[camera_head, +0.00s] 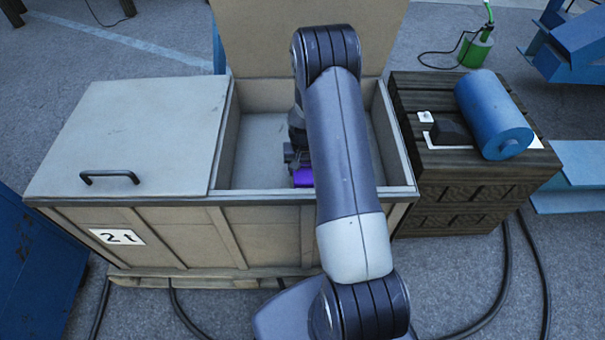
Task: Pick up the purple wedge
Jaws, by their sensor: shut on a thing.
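The purple wedge (303,177) shows as a small purple patch inside the open right compartment of the large beige crate (225,150), near its front wall. My arm covers most of it, so its full shape is hidden. My gripper (291,160) reaches down into the compartment and is shut on the wedge. The fingers are mostly hidden behind the arm. I cannot tell whether the wedge touches the compartment floor.
A closed lid with a black handle (110,177) covers the crate's left part. A raised lid (260,35) stands behind the opening. A dark wooden crate (460,190) at right bears a blue cylinder (492,112) and a black object (452,132). Cables lie on the floor.

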